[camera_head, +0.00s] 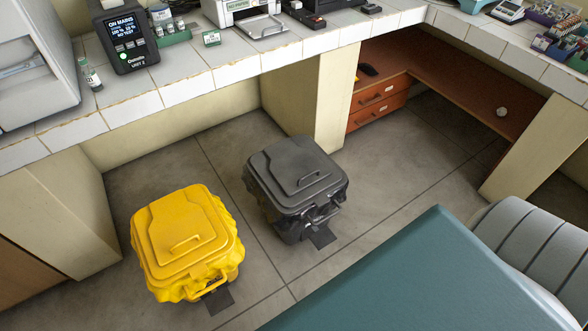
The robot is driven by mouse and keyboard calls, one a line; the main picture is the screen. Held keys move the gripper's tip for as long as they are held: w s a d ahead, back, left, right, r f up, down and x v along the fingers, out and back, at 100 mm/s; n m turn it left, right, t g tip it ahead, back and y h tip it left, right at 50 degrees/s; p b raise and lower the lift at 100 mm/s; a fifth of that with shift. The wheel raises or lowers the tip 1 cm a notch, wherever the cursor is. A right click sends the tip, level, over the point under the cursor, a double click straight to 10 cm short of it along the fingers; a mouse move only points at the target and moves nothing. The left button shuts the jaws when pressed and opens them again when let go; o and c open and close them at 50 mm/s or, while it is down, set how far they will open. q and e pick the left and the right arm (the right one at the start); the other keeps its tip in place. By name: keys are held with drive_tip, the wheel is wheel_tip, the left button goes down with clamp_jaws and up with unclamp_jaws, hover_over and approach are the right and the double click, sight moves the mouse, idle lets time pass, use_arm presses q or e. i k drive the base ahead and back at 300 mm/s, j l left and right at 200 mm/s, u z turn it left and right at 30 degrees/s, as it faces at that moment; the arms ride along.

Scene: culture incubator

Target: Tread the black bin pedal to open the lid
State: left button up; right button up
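The black bin (285,220) stands on the floor near the middle of the head view, to the right of a yellow bin. Its dark grey lid (292,172) is shut, and a black liner bunches out around the rim. Its black pedal (322,237) sticks out at the front, low by the floor, below a small bar handle. Nothing touches the pedal. Neither of my grippers is in view.
A yellow bin (187,245) with a shut lid and its own pedal (219,302) stands to the left. A teal surface (430,285) and a grey ribbed chair (535,240) fill the lower right. A tiled counter (235,70) runs behind. Grey floor (270,285) lies between.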

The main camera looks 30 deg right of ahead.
sight(325, 236)
drive_tip(key=z, duration=1.35)
